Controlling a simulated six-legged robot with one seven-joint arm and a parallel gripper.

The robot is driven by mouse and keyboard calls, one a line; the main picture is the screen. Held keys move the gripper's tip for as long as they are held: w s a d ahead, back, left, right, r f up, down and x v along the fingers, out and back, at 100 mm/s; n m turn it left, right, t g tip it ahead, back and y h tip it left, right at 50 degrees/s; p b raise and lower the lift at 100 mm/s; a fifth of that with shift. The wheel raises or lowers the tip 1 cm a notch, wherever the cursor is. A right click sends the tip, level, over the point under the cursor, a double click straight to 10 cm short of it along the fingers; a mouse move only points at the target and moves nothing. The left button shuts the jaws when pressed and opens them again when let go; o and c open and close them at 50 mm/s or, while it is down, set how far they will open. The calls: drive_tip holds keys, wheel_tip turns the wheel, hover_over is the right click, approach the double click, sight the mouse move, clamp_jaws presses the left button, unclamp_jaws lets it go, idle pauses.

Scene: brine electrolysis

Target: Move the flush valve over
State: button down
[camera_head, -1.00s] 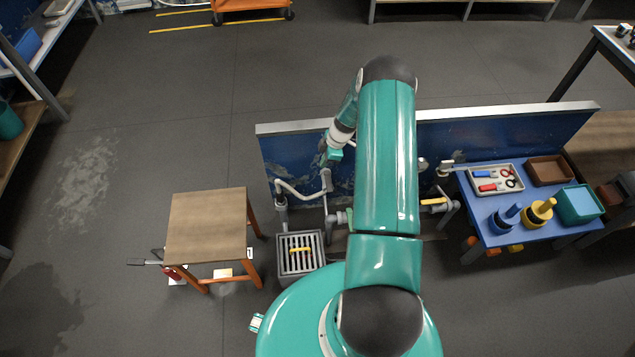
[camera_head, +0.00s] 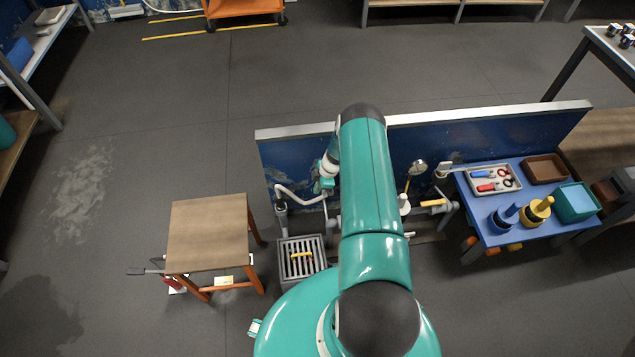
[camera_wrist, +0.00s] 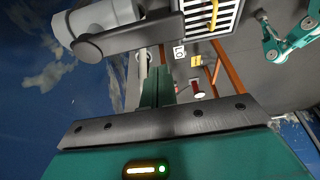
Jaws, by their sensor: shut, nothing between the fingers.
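My gripper (camera_wrist: 157,88) is shut and empty in the wrist view, its teal fingers together. In the head view it is small and partly hidden, in front of the blue panel (camera_head: 285,165) left of my arm. A grey pipe fitting (camera_wrist: 108,20) with a dark grey lever-like bar (camera_wrist: 125,32) lies close beyond the fingers in the wrist view; I cannot tell whether they touch. It may be the flush valve. Another valve with a yellow handle (camera_head: 433,203) sits right of my arm, well away from my gripper. My arm hides the pipework between.
A drain box with a grate (camera_head: 301,258) and a yellow bar stands below the left pipe. A wooden stool (camera_head: 208,232) is left of it. A blue table (camera_head: 535,236) with trays and tools stands right. A round gauge (camera_head: 418,167) rises by the panel.

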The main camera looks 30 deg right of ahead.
drive_tip(key=shift+s+d+r, duration=0.1)
drive_tip(key=shift+s+d, duration=0.2)
drive_tip(key=shift+d, duration=0.35)
drive_tip(key=shift+s+d, duration=0.25)
drive_tip(key=shift+d, duration=0.35)
